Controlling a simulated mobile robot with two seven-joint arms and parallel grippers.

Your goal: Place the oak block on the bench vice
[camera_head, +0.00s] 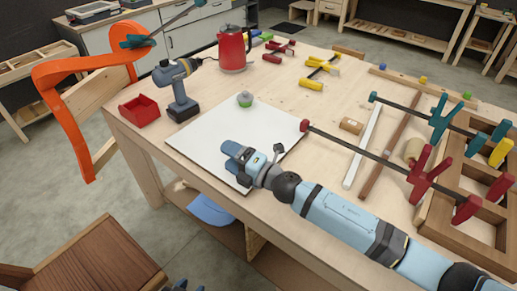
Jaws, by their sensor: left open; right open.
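My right gripper (238,160) is open above the white sheet (205,130) on the workbench, its arm coming in from the lower right. Nothing shows between its fingers. My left gripper (186,286) shows only as tips at the bottom edge, open, near a brown slatted wooden surface. A small tan block-like piece (351,125) lies right of the sheet, and a wooden block (348,51) lies at the far edge; I cannot tell which is the oak block. I cannot make out a bench vice for certain.
Long bar clamps (370,155) and a wooden frame (440,215) crowd the right. An orange bent form (65,115) stands at the left.

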